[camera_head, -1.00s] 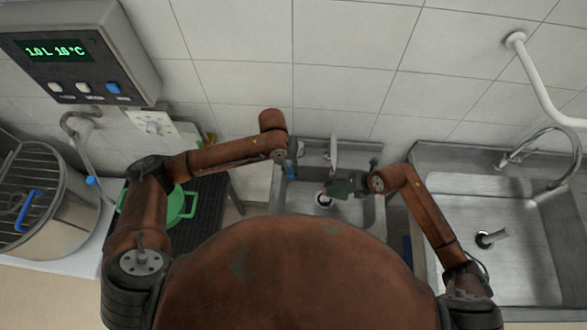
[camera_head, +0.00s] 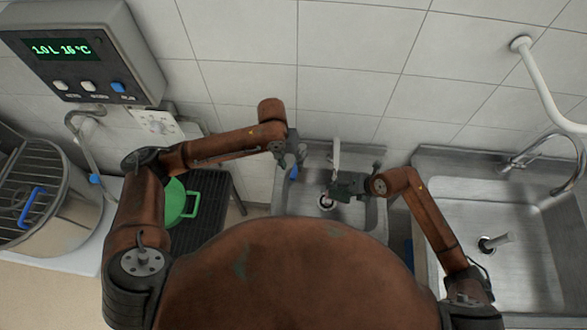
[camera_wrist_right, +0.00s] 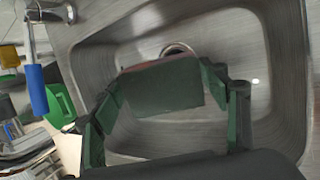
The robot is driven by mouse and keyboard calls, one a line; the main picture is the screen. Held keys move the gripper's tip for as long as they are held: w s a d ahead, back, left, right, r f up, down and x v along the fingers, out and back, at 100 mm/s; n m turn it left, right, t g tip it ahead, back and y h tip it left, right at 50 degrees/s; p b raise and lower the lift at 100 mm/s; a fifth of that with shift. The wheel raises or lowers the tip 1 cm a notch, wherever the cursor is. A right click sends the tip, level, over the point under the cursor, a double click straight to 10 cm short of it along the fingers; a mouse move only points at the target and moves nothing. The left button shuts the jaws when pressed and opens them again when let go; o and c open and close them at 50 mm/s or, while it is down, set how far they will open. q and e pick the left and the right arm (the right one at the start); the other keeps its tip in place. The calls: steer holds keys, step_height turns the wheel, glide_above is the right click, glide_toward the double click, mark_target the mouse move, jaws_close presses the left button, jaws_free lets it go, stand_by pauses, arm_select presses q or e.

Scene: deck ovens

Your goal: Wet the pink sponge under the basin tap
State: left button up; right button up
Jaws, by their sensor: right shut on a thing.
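My right gripper (camera_head: 334,190) is low inside the small basin (camera_head: 371,215), over its drain. In the right wrist view its green fingers (camera_wrist_right: 165,82) are shut on the sponge (camera_wrist_right: 160,92), which shows a dark green face and a thin pinkish edge. In the head view only a small pink bit of the sponge (camera_head: 328,194) shows. The white tap spout (camera_head: 336,152) stands at the basin's back, just behind the right gripper.
A larger sink (camera_head: 470,215) with a curved tap (camera_head: 540,145) lies to the right. A wall box (camera_head: 80,50) with a display hangs above.

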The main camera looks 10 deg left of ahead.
arm_select(q)
step_height(320, 180, up, 7)
steer(key=a, duration=0.1)
steer(key=shift+a+r, duration=0.15)
steer(key=shift+a, duration=0.05)
steer(key=shift+w, duration=0.1)
steer(key=shift+c, duration=0.4)
